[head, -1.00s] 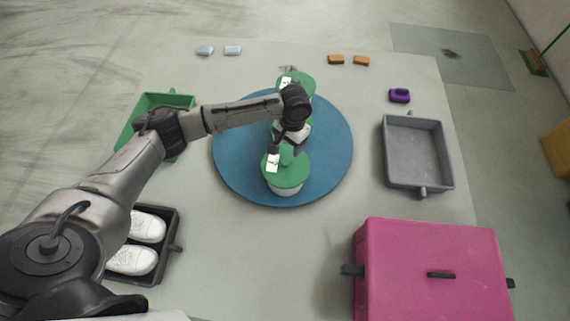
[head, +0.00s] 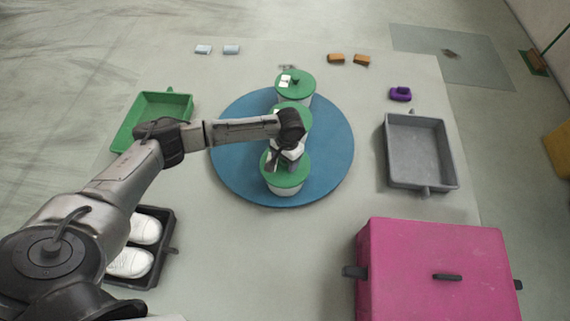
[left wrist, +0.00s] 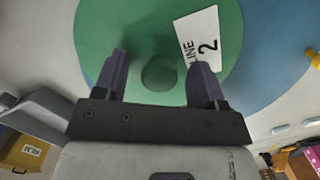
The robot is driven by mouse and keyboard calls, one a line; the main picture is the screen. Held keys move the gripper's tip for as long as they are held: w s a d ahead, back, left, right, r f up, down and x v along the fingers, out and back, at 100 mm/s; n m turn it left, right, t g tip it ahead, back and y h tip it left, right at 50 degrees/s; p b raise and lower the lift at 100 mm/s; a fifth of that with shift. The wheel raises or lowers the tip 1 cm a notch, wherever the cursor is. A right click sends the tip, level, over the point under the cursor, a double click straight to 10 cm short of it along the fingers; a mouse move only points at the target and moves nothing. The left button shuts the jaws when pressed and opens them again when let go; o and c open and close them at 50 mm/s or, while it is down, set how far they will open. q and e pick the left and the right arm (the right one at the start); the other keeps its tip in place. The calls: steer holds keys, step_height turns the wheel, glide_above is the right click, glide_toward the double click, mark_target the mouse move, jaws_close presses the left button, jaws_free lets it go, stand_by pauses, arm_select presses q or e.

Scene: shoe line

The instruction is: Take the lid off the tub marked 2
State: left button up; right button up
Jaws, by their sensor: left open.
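The tub marked 2 is the front one of three white tubs with green lids on the blue turntable (head: 228,150). Its green lid (head: 287,181) is on it, and the white card on the lid (left wrist: 199,42) reads "LINE 2" in the left wrist view. The lid's round green knob (left wrist: 159,73) shows between my fingers. My left gripper (head: 282,161) is open above this lid, one finger on each side of the knob, and hides the card and knob in the head view. I cannot tell how far the fingertips are above the lid. My right gripper is out of view.
A middle tub (head: 300,118) and a back tub (head: 296,84) stand behind. A green tray (head: 150,118) and a dark tray of white shoes (head: 171,227) are left. A grey tray (head: 425,183) and a large pink box (head: 430,265) are right.

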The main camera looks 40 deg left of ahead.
arm_select(q)
steer(key=shift+c, duration=0.3)
steer(key=c, duration=0.9)
steer(key=shift+c, duration=0.2)
